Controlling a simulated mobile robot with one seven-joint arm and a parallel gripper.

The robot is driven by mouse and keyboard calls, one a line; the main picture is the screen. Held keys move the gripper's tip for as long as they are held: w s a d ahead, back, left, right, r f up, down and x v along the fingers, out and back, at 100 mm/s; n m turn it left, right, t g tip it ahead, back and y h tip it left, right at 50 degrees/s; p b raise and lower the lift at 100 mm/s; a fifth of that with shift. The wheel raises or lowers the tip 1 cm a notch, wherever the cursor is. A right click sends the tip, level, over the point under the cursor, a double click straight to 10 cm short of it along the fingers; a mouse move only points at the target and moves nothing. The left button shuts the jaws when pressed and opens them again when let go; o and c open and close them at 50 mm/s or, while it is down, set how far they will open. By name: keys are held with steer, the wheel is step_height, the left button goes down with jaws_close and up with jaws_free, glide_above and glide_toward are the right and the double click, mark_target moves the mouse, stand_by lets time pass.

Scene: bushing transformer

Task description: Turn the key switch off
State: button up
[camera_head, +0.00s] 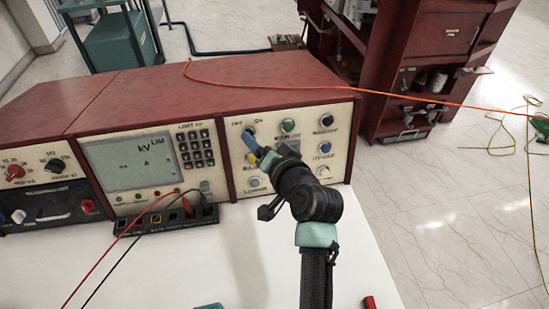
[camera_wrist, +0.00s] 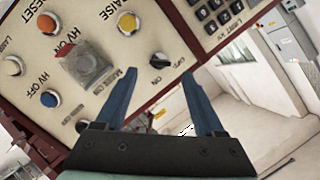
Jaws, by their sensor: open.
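The key switch (camera_wrist: 159,60) is a small black knob between "OFF" and "ON" labels on the cream control panel. In the wrist view it sits between and just beyond the two blue fingertips of my gripper (camera_wrist: 159,76). My gripper is open, with nothing between its fingers. Whether a finger touches the knob cannot be told. In the head view my gripper (camera_head: 252,144) reaches the upper left of the right-hand panel (camera_head: 238,158), by the "OFF/ON" labels. The fingers partly cover the switch there, and its exact angle is unclear.
A meter display (camera_head: 128,163) is left of the panel. Red and black leads cross the white table (camera_head: 180,260).

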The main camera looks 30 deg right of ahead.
steer(key=v, duration=0.8)
steer(key=shift+s, duration=0.25)
steer(key=shift+r, duration=0.15)
